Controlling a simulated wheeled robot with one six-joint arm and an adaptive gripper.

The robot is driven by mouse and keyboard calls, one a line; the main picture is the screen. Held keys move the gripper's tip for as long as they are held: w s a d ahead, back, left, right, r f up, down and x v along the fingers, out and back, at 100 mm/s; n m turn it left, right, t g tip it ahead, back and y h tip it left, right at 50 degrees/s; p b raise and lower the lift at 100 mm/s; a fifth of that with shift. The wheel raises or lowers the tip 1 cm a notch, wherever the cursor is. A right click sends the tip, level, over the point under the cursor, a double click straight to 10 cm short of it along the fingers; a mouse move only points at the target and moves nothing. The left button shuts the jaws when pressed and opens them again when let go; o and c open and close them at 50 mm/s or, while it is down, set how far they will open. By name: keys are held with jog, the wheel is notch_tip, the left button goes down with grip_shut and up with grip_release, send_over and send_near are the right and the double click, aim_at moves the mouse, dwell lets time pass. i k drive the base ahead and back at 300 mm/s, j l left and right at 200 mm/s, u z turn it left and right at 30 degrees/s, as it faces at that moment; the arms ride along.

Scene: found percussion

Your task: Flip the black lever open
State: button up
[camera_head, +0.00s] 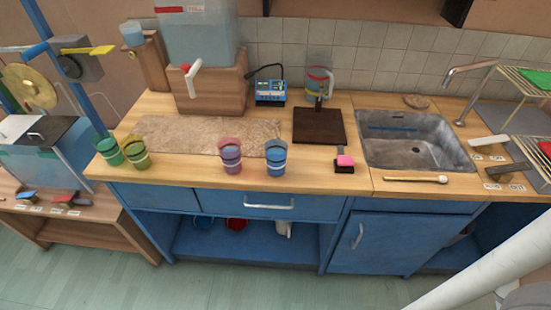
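No part is plainly marked as the black lever. A dark, flat bar (508,170) lies on the counter at the right, by small white labels, and may be it. A pale bar (488,141) lies behind it. A thin black curved arm (266,68) also rises from a small blue box (270,92) at the back wall. I cannot tell whether either is open or shut. My gripper is not in view; only a white part of my arm shows at the lower right.
The wooden counter (205,166) holds a sink (415,145), a mallet (415,179), a pink-topped block (344,162) and several coloured cups (230,155). A water tank (200,35) with a white tap handle stands at the back left. Wire racks (530,82) stand at right. The floor in front is clear.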

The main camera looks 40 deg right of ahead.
aim_at(499, 170)
jog(key=z, duration=2.15)
